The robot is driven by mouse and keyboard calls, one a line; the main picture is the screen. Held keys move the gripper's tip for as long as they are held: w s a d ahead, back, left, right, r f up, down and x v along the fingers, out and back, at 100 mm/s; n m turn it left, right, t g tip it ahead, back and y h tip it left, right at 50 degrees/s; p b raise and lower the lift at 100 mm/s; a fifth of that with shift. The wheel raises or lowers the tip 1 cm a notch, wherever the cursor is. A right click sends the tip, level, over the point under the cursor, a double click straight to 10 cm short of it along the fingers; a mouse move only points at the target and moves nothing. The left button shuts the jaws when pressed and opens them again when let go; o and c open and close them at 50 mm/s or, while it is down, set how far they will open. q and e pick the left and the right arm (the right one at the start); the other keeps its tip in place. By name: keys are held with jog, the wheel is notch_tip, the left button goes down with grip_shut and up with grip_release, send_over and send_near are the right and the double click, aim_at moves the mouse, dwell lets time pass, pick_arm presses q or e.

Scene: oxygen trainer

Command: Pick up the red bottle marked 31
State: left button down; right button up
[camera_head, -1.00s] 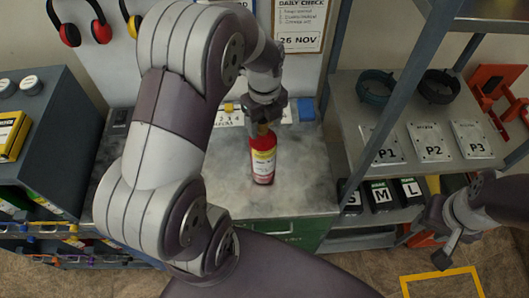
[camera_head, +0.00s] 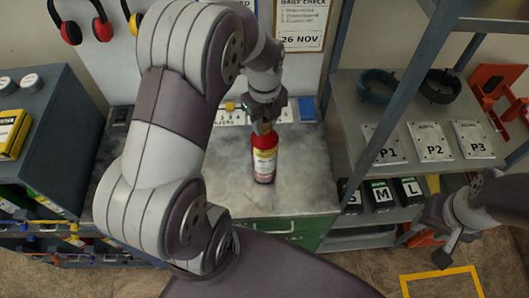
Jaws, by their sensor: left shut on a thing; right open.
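A red bottle (camera_head: 264,158) with a yellow and white label is upright over the grey bench top (camera_head: 305,180), in the middle of the view. The number on its label is too small to read. My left gripper (camera_head: 264,122) comes down from above and is shut on the bottle's neck. I cannot tell whether the bottle's base touches the bench. My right gripper (camera_head: 443,252) is at the lower right, open and empty, away from the bottle.
A metal shelf at right holds plates marked P1 (camera_head: 384,145), P2 (camera_head: 432,142) and P3 (camera_head: 473,139). Dark boxes marked S, M and L (camera_head: 411,191) sit below. A dark cabinet (camera_head: 60,135) stands at left. The bench around the bottle is mostly clear.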

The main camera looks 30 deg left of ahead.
pick_arm(q)
jog(key=shift+w+a+r, duration=0.1)
jog(key=shift+w+r, duration=0.05)
jog(key=shift+r, duration=0.05)
dwell(0.7)
